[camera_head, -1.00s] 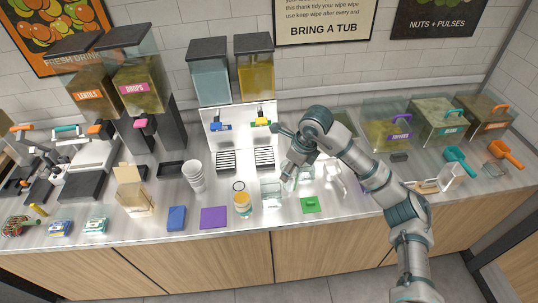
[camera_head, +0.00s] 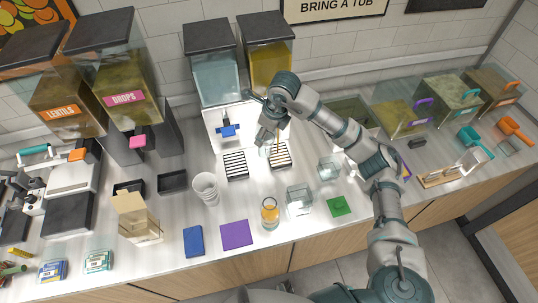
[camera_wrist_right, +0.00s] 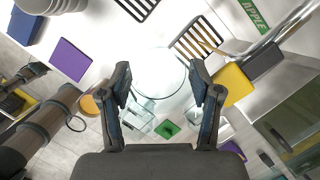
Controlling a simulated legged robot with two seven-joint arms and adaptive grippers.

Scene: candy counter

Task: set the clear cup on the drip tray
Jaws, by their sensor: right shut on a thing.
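My right gripper (camera_head: 268,141) is at the right-hand slatted drip tray (camera_head: 281,159), below the yellow dispenser. In the right wrist view, the fingers (camera_wrist_right: 165,85) are shut on a clear cup (camera_wrist_right: 160,70), whose round rim shows between and beyond them. The right-hand drip tray (camera_wrist_right: 197,42) shows just beyond the cup, to its upper right. In the head view the cup is hard to make out behind the gripper, and I cannot tell whether it touches the tray. My left gripper is in neither view.
A second drip tray (camera_head: 236,170) lies to the left, with white stacked cups (camera_head: 206,188) near it. Clear square containers (camera_head: 300,200) (camera_head: 328,169) and an orange-filled jar (camera_head: 270,213) stand in front. The dispensers (camera_head: 211,72) (camera_head: 266,65) rise behind.

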